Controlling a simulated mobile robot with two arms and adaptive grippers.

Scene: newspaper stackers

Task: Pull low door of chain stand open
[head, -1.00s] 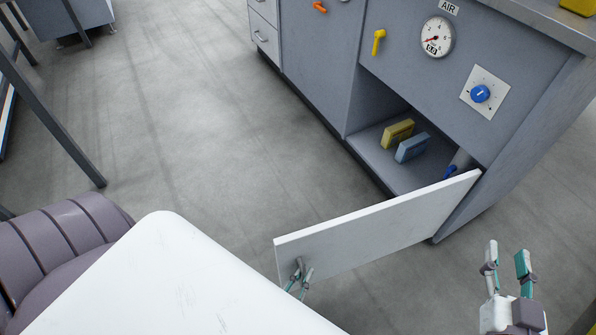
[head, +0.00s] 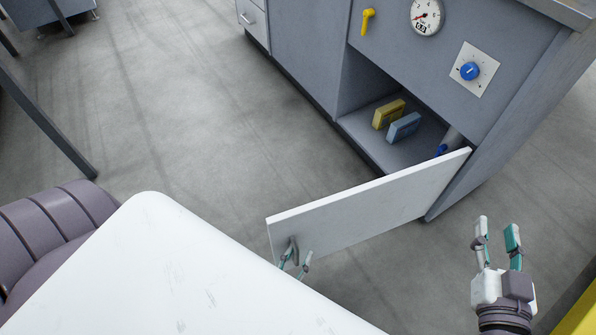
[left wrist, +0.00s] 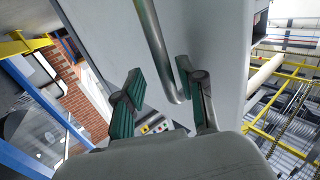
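The low door (head: 370,205) is a white panel on the grey stand (head: 310,60). It stands wide open, swung out from the compartment at its right end. Its metal handle (left wrist: 158,45) shows in the left wrist view, with its bent end between my left fingers. My left gripper (head: 297,262) is at the door's free end, partly hidden behind my white body part. Its fingers (left wrist: 165,100) are apart, with the handle closer to the right one; a firm hold does not show. My right gripper (head: 497,240) is open and empty, to the right of the door.
Inside the open compartment (head: 365,142) lie a yellow box (head: 388,114), a blue box (head: 404,127) and a blue-ended item (head: 442,150). A gauge (head: 427,16) and blue knob (head: 469,71) are above. Bare floor (head: 200,110) lies left of the stand. A yellow object (head: 578,312) is at lower right.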

